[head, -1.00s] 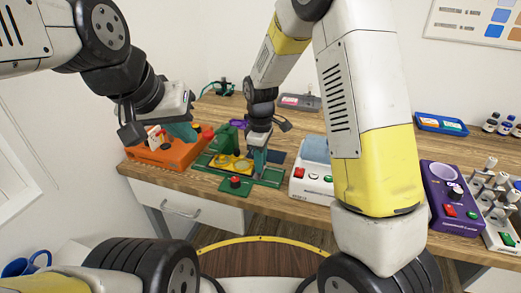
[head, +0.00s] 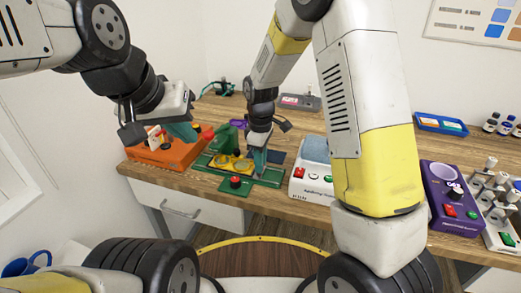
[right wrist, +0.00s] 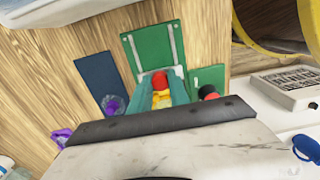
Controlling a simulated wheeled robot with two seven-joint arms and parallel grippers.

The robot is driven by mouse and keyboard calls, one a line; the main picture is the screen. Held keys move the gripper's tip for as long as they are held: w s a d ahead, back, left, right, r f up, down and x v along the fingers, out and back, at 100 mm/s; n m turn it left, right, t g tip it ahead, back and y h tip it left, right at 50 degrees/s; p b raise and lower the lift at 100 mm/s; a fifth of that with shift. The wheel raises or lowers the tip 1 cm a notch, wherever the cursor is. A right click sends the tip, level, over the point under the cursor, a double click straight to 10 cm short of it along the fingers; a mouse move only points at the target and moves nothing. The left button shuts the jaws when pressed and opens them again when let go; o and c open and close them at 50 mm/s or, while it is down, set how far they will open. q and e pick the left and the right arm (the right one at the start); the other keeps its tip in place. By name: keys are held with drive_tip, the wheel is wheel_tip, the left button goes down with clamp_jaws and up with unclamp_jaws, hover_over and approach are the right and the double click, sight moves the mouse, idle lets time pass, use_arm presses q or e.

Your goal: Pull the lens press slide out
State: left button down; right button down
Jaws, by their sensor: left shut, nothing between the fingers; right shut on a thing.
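The lens press is a green device (head: 268,177) on the bench, with a yellow slide (head: 222,163) that has round openings. In the right wrist view its green base (right wrist: 150,45) shows two pale rails. My right gripper (head: 259,165) is over the press's right part. In the right wrist view my right gripper (right wrist: 162,95) is shut on a red-topped handle (right wrist: 160,80) with yellow beside it. Its fingers hide part of the slide. My left gripper (head: 184,131) is shut and empty, above the orange device (head: 165,154) to the left.
A red button (head: 235,180) on a green block stands before the press. A white device (head: 312,180) is to its right, a dark blue mat (head: 276,156) behind. My right arm hides some of the bench.

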drive_tip(key=d, duration=0.2)
drive_tip(key=s+d, duration=0.1)
drive_tip(key=d, duration=0.1)
drive_tip(key=s+d, duration=0.1)
drive_tip(key=d, duration=0.2)
idle(0.3)
drive_tip(key=c, duration=1.2)
unclamp_jaws()
drive_tip(key=shift+s, duration=0.1)
drive_tip(key=shift+c, duration=0.2)
wheel_tip(320, 180, up, 8)
